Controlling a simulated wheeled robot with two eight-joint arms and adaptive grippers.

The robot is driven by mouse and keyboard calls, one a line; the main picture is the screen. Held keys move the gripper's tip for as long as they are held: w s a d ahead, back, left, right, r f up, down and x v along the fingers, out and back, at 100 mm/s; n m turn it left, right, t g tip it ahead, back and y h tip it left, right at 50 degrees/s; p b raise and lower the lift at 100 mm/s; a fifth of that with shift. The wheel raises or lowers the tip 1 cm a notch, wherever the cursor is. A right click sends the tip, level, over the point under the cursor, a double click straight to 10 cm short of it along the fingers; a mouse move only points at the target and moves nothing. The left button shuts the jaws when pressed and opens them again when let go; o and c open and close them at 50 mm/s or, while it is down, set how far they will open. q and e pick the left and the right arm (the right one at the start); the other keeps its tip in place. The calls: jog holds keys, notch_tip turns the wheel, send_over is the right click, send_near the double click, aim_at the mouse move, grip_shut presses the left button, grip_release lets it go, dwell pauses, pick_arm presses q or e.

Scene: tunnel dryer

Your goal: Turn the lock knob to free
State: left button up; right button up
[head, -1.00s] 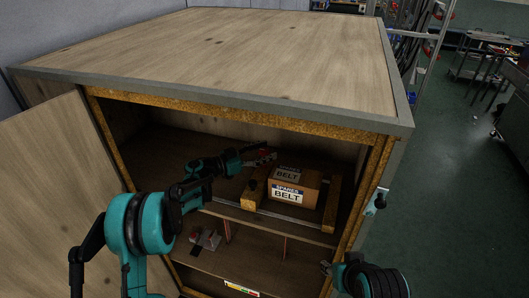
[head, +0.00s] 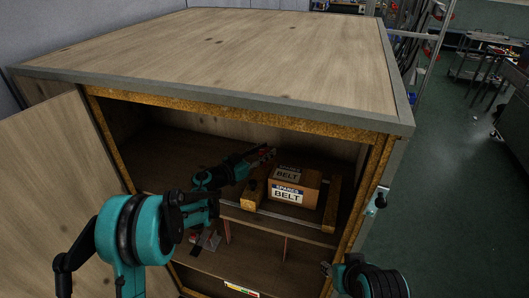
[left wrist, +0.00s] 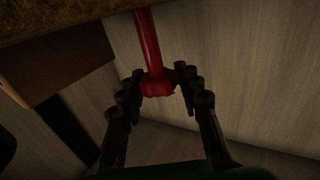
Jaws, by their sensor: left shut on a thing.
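A red part with a thick end and a straight rod (left wrist: 149,42) shows in the left wrist view. My left gripper (left wrist: 159,82) has its black fingers on both sides of the thick end and is shut on it. In the head view my left gripper (head: 264,156) is inside the cabinet, behind and left of the boxed belt; a little red shows at its fingers. A small black knob (head: 251,187) sits on the left wooden block. I cannot tell which part is the lock knob. My right gripper (head: 327,267) is low at the cabinet's right front, its fingers too small to read.
A cardboard box marked BELT (head: 288,190) stands on the shelf between wooden blocks. The open door (head: 55,190) is at left. A lower shelf (head: 258,258) holds small grey and red items.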

pick_arm(q)
jog(key=shift+n+t+y, duration=1.3)
jog(key=shift+t+y, duration=0.1)
jog(key=shift+y, duration=0.4)
jog(key=o, duration=1.2)
jog(key=v, duration=1.2)
jog(key=shift+f, duration=0.2)
